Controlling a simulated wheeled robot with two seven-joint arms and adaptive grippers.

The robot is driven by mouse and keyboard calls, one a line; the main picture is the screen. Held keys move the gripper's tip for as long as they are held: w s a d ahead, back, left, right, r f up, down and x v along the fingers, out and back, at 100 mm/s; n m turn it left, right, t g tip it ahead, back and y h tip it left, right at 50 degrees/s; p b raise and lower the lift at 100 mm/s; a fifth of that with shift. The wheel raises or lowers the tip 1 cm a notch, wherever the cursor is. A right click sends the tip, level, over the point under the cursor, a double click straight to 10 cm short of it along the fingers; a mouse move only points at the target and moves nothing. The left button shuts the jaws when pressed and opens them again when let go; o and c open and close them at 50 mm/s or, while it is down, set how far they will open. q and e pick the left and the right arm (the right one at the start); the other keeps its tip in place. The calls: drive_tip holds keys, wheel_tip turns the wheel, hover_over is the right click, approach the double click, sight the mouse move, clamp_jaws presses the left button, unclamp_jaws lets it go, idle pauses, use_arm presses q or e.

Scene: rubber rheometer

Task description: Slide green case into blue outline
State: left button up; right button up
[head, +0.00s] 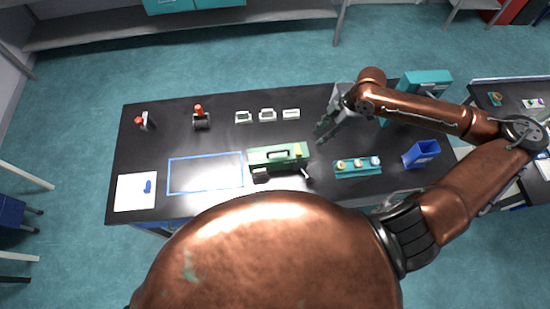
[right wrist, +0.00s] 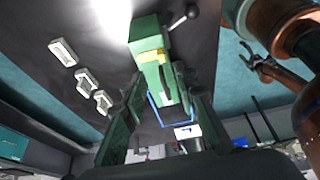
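The green case (head: 290,158) lies on the black table, just right of the blue outline (head: 206,192). It has a yellow part near its right end and dark parts along its front. The outline is an empty blue rectangle marked on the table. My right gripper (head: 322,133) is to the right of the case and empty. In the right wrist view its two fingers (right wrist: 158,78) are spread apart, with the green case (right wrist: 143,36) beyond them and the blue outline (right wrist: 176,124) farther off. I cannot see my left gripper.
A teal rack (head: 358,172) with several round pieces and a blue bin (head: 421,154) stand at the right. Several small pale frames (head: 267,115) lie behind the case. A red-topped tool (head: 201,117) stands back left; a white sheet (head: 135,192) lies left of the outline.

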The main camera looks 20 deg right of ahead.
sight(312, 161)
drive_tip(key=shift+c, duration=0.3)
drive_tip(key=shift+f, duration=0.2)
drive_tip(key=shift+c, duration=0.6)
drive_tip(key=d+f+h, duration=0.1)
drive_tip(key=f, duration=0.2)
drive_tip(key=d+f+h, duration=0.1)
drive_tip(key=f, duration=0.3)
drive_tip(key=d+f+g+h+b, duration=0.1)
drive_tip(key=f+h, duration=0.1)
drive_tip(key=f, duration=0.1)
drive_tip(key=shift+w+f, duration=0.25)
drive_tip(key=shift+w, duration=0.1)
clamp_jaws()
wheel_tip(312, 161, down, 11)
drive_tip(key=shift+s+r, duration=0.1)
drive_tip(key=shift+r, duration=0.1)
drive_tip(key=shift+w+a+r+p, duration=0.2)
drive_tip(key=shift+a+p, duration=0.15)
drive_tip(key=shift+a, duration=0.25)
drive_tip(key=shift+w+a+r+p, duration=0.1)
drive_tip(key=shift+w+a+p, duration=0.15)
drive_tip(key=shift+a, duration=0.35)
drive_tip(key=shift+a+f, duration=0.1)
drive_tip(key=shift+a, duration=0.55)
